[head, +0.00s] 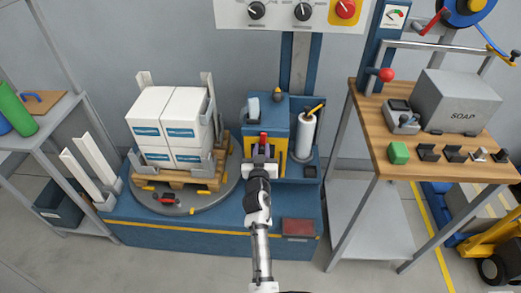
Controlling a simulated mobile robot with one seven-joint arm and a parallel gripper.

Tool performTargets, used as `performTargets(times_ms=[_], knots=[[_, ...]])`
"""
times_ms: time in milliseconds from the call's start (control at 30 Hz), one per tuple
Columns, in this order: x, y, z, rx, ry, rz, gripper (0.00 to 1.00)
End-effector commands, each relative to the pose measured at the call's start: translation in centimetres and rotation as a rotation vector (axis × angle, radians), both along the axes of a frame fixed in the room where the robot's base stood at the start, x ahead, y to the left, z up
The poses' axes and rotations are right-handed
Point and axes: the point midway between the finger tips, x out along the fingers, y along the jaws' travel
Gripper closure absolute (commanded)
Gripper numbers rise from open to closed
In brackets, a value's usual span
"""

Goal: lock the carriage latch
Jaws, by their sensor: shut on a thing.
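The carriage (282,108), a blue and yellow box, stands on the blue mast base in the middle of the head view. A small red handle, which looks like the latch (263,137), shows upright at its front. My gripper (263,152) is at the carriage's yellow front and is shut on this red handle. My gripper and wrist hide the lower part of the handle and some of the yellow face. Whether the latch is locked cannot be told from this view.
A film roll (306,132) stands right of the carriage. White boxes (158,107) sit on a pallet on the turntable (228,188) at left. A wooden workbench (405,168) with a grey soap box (458,100) is at right. A shelf (40,133) stands far left.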

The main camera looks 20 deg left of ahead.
Motion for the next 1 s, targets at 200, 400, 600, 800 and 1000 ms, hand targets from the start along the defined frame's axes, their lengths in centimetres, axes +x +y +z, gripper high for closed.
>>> performTargets(times_ms=[200,400,600,800,1000], knots=[[0.03,-0.21,0.08,-0.152,-0.044,0.009,0.99],[0.06,-0.30,-0.04,-0.182,-0.054,0.010,0.98],[0.08,-0.33,0.00,-0.181,-0.055,0.009,0.71],[0.12,-0.46,-0.02,-0.180,-0.052,0.006,0.62],[0.14,-0.55,-0.06,-0.179,-0.052,0.005,0.62]])
